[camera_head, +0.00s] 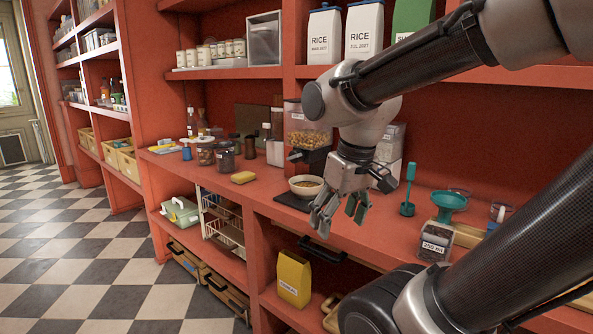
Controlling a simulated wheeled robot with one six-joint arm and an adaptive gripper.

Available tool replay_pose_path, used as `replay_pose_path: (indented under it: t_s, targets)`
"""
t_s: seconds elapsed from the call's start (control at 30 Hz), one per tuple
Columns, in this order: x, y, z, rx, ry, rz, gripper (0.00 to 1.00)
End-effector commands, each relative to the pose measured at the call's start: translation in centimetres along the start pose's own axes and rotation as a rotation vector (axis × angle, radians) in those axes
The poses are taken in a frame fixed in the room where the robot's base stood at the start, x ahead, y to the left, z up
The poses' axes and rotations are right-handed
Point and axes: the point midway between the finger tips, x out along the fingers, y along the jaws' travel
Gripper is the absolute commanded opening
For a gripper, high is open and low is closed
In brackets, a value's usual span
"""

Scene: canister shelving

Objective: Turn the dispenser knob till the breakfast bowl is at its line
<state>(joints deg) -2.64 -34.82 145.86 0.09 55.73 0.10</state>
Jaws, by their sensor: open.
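The cereal dispenser (308,128) stands on the red counter and holds golden pieces in a clear hopper. Its dark lower part sits partly behind my arm. A dark knob-like piece (296,156) sticks out at its lower left. The breakfast bowl (306,185) is white, with brown content, and stands on a dark mat (291,202) below the dispenser. Its line is too small to make out. My gripper (340,212) is open and empty, pointing down, in front and right of the bowl. My wrist hides part of the dispenser's right side.
A teal scoop or brush (408,192), a teal funnel (448,204) and a labelled jar (435,242) stand to the right. A yellow box (293,278) is below.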

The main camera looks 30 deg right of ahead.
Motion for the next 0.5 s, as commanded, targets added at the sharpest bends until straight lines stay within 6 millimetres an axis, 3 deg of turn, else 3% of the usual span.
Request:
replay_pose_path:
  t_s: [0.1, 0.27, 0.37, 0.5]
  targets:
    - [2.9, 0.4, -1.7, -0.084, -0.162, 0.049, 0.71]
    - [5.9, 3.1, -4.8, -0.329, -0.398, 0.206, 0.71]
    - [7.7, 5.1, -7.7, -0.553, -0.558, 0.320, 0.71]
    - [10.1, 7.5, -13.3, -0.924, -0.791, 0.488, 0.71]
